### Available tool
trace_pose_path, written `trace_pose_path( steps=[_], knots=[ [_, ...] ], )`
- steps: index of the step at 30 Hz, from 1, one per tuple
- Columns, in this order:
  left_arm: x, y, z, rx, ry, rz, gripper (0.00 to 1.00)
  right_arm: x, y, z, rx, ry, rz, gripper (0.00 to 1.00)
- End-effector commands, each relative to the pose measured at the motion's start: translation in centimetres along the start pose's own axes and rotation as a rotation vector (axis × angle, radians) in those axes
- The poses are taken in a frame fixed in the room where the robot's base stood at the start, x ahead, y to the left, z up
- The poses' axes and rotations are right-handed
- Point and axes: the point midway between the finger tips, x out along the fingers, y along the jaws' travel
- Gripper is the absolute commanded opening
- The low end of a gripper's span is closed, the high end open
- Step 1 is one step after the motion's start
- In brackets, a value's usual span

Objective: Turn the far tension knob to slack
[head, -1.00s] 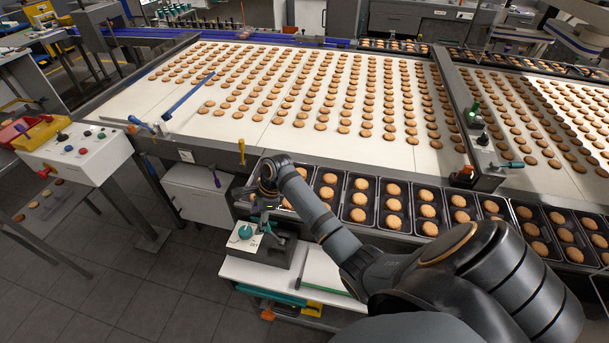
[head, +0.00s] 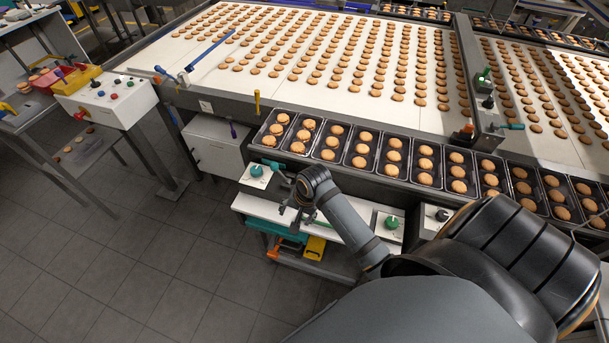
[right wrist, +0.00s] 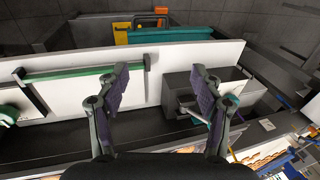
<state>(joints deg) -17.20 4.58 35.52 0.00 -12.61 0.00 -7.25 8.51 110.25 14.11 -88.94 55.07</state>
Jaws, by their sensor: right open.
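A teal knob (head: 257,171) stands on a small box with a white top at the left end of the white bench, farther from me. A green knob (head: 393,222) stands on a similar box nearer to me; it shows partly at the left edge of the right wrist view (right wrist: 8,115). I cannot tell for certain which one the task calls far. My right gripper (head: 291,213) hangs over the bench, right of the farther box. In the right wrist view its fingers (right wrist: 163,96) are spread and empty. The teal knob's setting is unreadable. My left gripper is out of view.
A row of black biscuit trays (head: 345,172) runs behind the bench, beside the wide white conveyor (head: 300,20). A green bar (right wrist: 75,72) lies on the bench. A black knob (head: 443,215) stands at its right. The floor at left is clear.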

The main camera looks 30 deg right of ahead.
Motion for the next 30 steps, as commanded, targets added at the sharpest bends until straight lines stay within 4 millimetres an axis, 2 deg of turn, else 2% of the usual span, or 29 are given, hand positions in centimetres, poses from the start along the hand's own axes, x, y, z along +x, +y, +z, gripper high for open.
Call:
trace_pose_path(
  steps=[3,9,25,26,28,29,30],
  knots=[
    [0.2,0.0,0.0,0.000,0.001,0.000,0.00,0.2,1.4,0.8,-0.120,0.021,0.011,0.67],
    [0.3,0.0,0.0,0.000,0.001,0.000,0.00,0.2,2.3,1.2,-0.227,0.040,0.021,0.67],
    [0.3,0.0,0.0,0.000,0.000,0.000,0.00,0.3,2.4,1.2,-0.235,0.040,0.022,0.67],
    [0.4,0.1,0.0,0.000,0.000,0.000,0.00,0.6,2.6,1.2,-0.237,0.039,0.024,0.67],
    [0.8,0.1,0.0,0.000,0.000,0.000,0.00,2.6,3.4,1.2,-0.250,0.037,0.034,0.67],
    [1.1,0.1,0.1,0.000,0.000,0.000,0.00,4.0,4.0,1.3,-0.260,0.035,0.041,0.67],
    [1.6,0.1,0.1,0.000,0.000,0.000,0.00,6.4,5.1,1.4,-0.280,0.034,0.052,0.67]
  ],
)
